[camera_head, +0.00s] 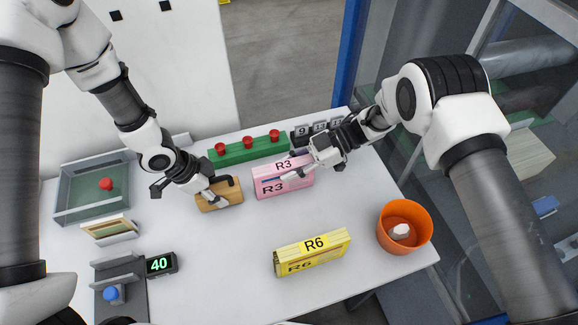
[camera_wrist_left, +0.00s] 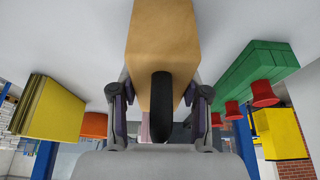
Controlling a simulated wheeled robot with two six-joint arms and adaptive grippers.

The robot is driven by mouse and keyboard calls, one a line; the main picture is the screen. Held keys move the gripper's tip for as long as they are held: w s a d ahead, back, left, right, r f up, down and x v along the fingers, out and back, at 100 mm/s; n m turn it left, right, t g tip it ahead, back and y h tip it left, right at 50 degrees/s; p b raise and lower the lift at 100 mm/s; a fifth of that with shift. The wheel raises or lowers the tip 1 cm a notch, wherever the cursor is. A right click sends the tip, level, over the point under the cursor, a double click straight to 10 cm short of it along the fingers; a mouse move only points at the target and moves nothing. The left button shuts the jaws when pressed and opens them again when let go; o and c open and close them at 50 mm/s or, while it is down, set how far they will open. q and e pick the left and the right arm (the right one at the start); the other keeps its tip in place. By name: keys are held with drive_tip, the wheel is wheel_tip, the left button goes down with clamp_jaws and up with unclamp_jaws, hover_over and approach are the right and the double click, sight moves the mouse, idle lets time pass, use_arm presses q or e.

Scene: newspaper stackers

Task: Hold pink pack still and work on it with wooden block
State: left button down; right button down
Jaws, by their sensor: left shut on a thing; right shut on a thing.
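The pink pack (camera_head: 270,192), marked R3, stands on the white table near the back middle. My right gripper (camera_head: 291,167) is shut on the pack at its right part. The wooden block (camera_head: 207,205), tan with a dark handle (camera_wrist_left: 161,105), is just left of the pack, at the table surface. My left gripper (camera_head: 219,190) is shut on the block; its fingers flank the block and handle in the left wrist view.
A green rack with red knobs (camera_head: 248,150) stands right behind the block and pack. A yellow R6 pack (camera_head: 312,252) and an orange bin (camera_head: 403,217) are in front. A clear tray (camera_head: 92,190) and a display reading 40 (camera_head: 160,264) are left.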

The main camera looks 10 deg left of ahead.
sight(215, 178)
use_arm(q)
drive_tip(key=shift+r, duration=3.55)
use_arm(e)
drive_tip(key=c, duration=0.8)
unclamp_jaws()
drive_tip(key=shift+o, duration=0.2)
drive_tip(key=v, duration=1.2)
drive_tip(key=shift+r, duration=0.1)
